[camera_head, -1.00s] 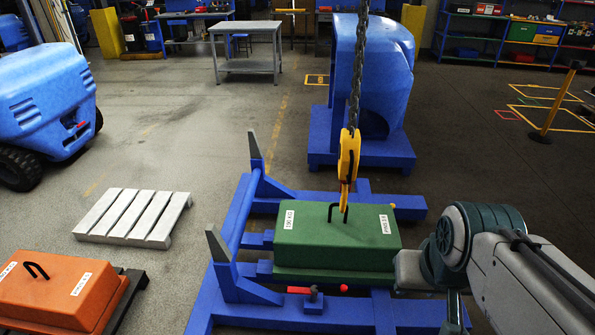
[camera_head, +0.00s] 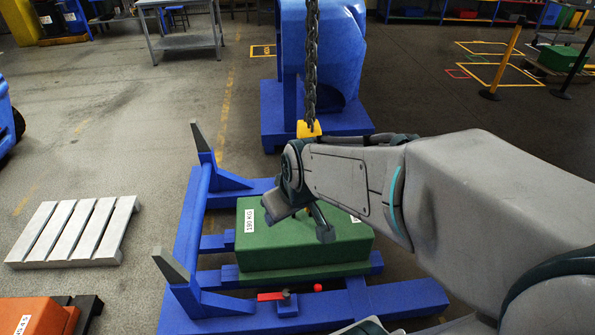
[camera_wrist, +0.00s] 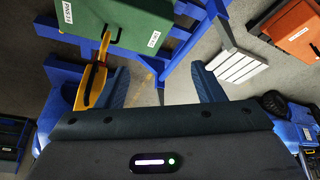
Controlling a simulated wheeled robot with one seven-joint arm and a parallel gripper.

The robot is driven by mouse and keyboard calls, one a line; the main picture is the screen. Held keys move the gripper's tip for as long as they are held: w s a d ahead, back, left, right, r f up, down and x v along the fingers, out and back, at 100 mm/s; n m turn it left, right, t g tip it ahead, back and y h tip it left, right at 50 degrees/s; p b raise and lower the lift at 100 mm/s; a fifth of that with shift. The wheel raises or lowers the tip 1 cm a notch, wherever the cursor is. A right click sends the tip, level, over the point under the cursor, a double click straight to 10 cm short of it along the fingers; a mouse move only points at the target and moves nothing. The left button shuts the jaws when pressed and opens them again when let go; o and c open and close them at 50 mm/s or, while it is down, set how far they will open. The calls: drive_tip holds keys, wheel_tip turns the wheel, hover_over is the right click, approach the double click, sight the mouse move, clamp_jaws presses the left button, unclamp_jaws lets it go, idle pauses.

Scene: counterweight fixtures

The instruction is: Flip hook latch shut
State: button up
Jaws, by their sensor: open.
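The yellow lifting hook (camera_head: 309,129) hangs on a dark chain above the green weight (camera_head: 300,258); my arm hides most of it in the head view. In the wrist view the hook (camera_wrist: 96,80) lies left of the left finger, its tip by the black lifting loop (camera_wrist: 104,33) of the green weight (camera_wrist: 138,14). Whether the hook is through the loop, and the position of its latch, I cannot make out. My gripper (camera_head: 303,215) is open and empty over the green weight, and its spread fingers also show in the wrist view (camera_wrist: 160,68).
A blue frame (camera_head: 178,262) with two upright prongs surrounds the weight. A red-handled piece (camera_head: 270,296) sits at its front. A grey pallet (camera_head: 75,230) and an orange weight (camera_head: 38,315) lie to the left. A blue machine (camera_head: 322,50) stands behind the chain.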

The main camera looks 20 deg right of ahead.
drive_tip(key=w+d+f+n+t+h+b, duration=0.1)
drive_tip(key=w+d+f+n, duration=0.2)
drive_tip(key=w+f, duration=0.4)
drive_tip(key=w+d+f+n+t+h+b, duration=0.1)
drive_tip(key=w+d+f+n+h, duration=0.2)
drive_tip(key=f, duration=0.5)
drive_tip(key=w+d+f+n+t+h+b, duration=0.25)
drive_tip(key=d+f+n+t+h, duration=0.2)
drive_tip(key=d+f+n, duration=0.6)
drive_tip(key=w+r+n+t+y+b, duration=0.3)
drive_tip(key=w+n+t, duration=0.3)
drive_tip(key=w+n, duration=0.7)
drive_tip(key=shift+w+d+n+b, duration=0.2)
drive_tip(key=shift+w+n+b, duration=0.15)
drive_tip(key=shift+b, duration=0.55)
